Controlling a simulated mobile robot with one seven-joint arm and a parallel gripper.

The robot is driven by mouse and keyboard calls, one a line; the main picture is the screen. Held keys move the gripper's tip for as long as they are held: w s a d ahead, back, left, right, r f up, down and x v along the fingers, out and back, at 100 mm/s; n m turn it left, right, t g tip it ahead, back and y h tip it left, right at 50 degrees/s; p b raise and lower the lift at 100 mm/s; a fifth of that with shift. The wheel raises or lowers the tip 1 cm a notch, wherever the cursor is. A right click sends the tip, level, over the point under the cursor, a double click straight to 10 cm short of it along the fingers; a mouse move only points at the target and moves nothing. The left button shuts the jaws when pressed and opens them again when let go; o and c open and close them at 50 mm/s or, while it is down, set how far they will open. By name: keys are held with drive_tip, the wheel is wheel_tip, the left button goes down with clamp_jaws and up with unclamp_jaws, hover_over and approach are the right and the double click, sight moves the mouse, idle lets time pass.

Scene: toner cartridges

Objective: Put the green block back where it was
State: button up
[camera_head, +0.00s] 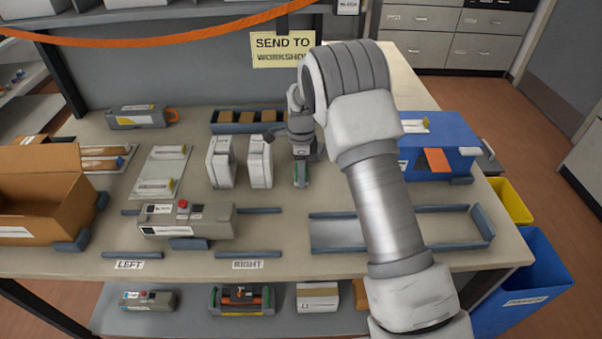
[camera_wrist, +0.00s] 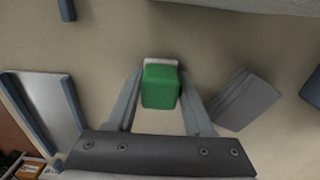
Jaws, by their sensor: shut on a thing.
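The green block (camera_wrist: 160,88) shows in the wrist view between the two fingers of my gripper (camera_wrist: 160,95), with a pale edge at its far end. My gripper is shut on it. In the head view the green block (camera_head: 301,175) hangs at the end of my gripper (camera_head: 300,163), over the middle of the table, right of two upright white units. I cannot tell whether its underside touches the table.
Upright white units (camera_head: 260,163) stand close left of the block. A three-slot tray (camera_head: 222,128) with brown pieces lies behind. A grey device (camera_head: 187,221) sits front left. An empty shallow tray (camera_head: 336,235) is front right, with a blue box (camera_head: 452,150) behind it.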

drive_tip(key=shift+f, duration=0.2)
drive_tip(key=o, duration=1.2)
